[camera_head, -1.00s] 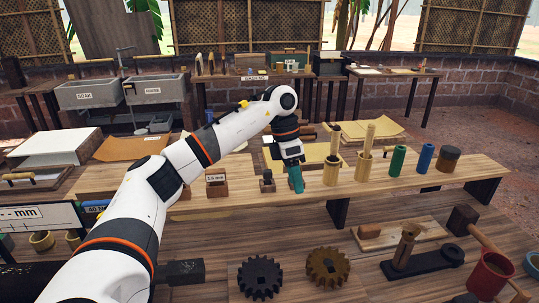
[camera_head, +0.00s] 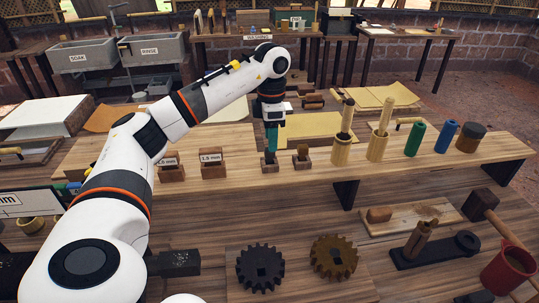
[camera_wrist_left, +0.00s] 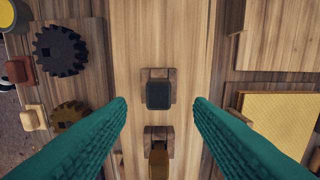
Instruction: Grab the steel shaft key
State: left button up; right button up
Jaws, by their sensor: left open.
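The dark grey steel shaft key (camera_wrist_left: 159,95) stands in a small wooden block (camera_wrist_left: 158,73). In the head view its block (camera_head: 270,168) sits on the raised plank shelf, with the key's top just under my fingers. My left gripper (camera_head: 271,140) points down above it, teal fingers open and empty. In the left wrist view its fingers (camera_wrist_left: 160,101) lie on either side of the key with wide gaps, not touching it. A second block with a brownish key (camera_head: 302,151) stands close by on the right; it also shows in the left wrist view (camera_wrist_left: 159,164). My right gripper is not in view.
Two labelled wooden boxes (camera_head: 212,164) stand left of the blocks. Bamboo cups (camera_head: 341,152) with upright tools stand to the right. A dark gear (camera_head: 260,267) and a brown gear (camera_head: 334,257) lie on the lower front bench. Yellow sheets (camera_head: 308,126) lie behind.

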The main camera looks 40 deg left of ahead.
aim_at(270, 159)
pick_arm(q)
jog(key=f, duration=0.2)
jog(key=f+p, duration=0.1)
jog(key=f, duration=0.2)
jog(key=shift+s+a, duration=0.1)
jog(key=shift+s, duration=0.1)
jog(key=shift+r, duration=0.1)
grip_shut()
